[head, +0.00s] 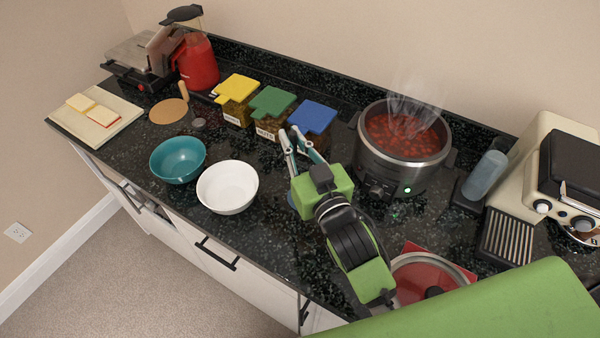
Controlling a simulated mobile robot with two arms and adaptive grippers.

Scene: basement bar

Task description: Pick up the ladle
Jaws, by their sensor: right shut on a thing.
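My right gripper (291,132) reaches in from the lower right over the counter, its fingers pointing toward the spice boxes. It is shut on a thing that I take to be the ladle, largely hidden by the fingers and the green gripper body. A small blue edge shows beside the gripper body; I cannot tell what it belongs to. No ladle shows clearly elsewhere. A round steel pot (364,157) of steaming red soup stands to the right of the gripper. My left gripper is not in view.
A white bowl (228,187) and teal bowl (178,160) stand left of the gripper. Boxes with yellow (236,87), green (272,101) and blue (312,116) lids stand behind. A red lid (425,279) lies at the front right. A coffee machine (530,170) stands far right.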

